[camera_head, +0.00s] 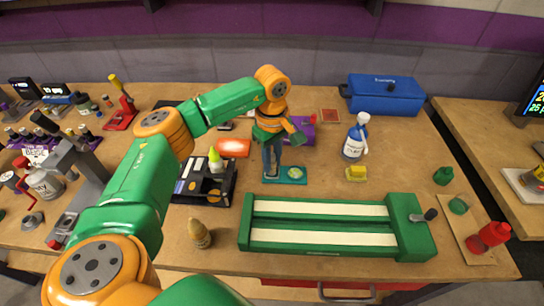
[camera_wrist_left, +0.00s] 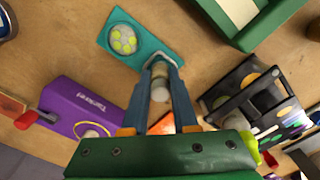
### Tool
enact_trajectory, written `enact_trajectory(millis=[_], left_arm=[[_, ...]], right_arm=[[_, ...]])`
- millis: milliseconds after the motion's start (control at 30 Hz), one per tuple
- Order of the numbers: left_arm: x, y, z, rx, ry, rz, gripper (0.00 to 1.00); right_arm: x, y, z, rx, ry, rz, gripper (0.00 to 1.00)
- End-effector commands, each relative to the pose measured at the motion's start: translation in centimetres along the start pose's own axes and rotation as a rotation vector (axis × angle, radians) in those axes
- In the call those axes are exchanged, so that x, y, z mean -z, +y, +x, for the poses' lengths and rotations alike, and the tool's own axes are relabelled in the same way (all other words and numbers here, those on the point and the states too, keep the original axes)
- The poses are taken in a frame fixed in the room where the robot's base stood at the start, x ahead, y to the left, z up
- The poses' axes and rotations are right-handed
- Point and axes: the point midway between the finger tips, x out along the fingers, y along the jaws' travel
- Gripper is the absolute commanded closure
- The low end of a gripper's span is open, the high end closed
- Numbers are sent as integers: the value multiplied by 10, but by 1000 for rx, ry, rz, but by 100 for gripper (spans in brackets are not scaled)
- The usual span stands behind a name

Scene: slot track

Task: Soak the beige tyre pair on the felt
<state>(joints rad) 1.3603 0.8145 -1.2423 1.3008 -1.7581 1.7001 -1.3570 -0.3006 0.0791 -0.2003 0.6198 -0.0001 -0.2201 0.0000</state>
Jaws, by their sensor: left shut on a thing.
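The beige tyre pair (camera_wrist_left: 160,84) shows as a small pale cylinder between the fingers in the left wrist view. My left gripper (camera_wrist_left: 160,68) is shut on it. In the head view the same gripper (camera_head: 271,166) points down at the left part of a teal plate, and its fingers hide the tyres. The teal plate (camera_wrist_left: 146,48) carries a round pale felt pad (camera_wrist_left: 123,40) with yellow-green spots. The pad (camera_head: 296,172) lies just right of the fingers in the head view. I cannot tell whether the tyres touch the plate. My right gripper is in neither view.
A black tray (camera_head: 222,193) with a green-yellow bottle (camera_head: 215,161) stands left of the plate. A purple box (camera_head: 301,133) is behind it. A green track fixture (camera_head: 405,230) lies in front. A spray bottle (camera_head: 354,140) and yellow sponge (camera_head: 356,173) stand to the right.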

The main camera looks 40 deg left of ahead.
Motion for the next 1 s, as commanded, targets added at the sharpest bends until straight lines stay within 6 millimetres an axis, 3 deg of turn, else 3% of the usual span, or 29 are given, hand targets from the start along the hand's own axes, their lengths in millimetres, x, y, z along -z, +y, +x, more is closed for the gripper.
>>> enact_trajectory(millis=[267,300,400,767,867,1000], left_arm=[[0,0,4,0,0,0,100],[0,0,4,-1,0,0,68],[0,0,3,0,0,0,43],[0,0,-4,-1,0,0,43],[0,1,-22,-6,-1,1,43],[0,1,-60,-7,-1,0,43]], right_arm=[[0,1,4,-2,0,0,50],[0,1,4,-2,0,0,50],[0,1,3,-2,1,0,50],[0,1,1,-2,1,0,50],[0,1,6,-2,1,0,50],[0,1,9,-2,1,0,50]])
